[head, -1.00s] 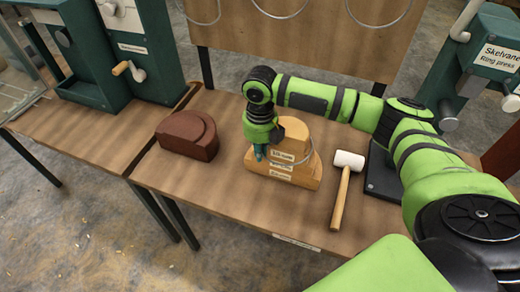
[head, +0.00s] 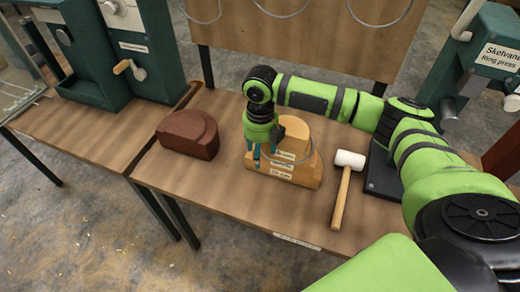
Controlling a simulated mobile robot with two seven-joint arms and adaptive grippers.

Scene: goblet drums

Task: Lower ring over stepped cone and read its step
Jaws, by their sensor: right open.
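The stepped cone (head: 298,174) is a pale wooden block with several label strips down its front, standing on the workbench. A thin metal ring (head: 313,149) shows as a fine line around the cone's right side at the upper steps. Its left part is hidden behind my gripper, and I cannot tell exactly which step it sits at. My right gripper (head: 262,158) points down at the cone's front left, with its fingers spread open and apparently nothing between them. The label text is too small to read. My left gripper is out of view.
A dark red stepped block (head: 189,134) stands left of the cone. A backboard (head: 300,45) with hanging rings rises behind. The bench front is clear.

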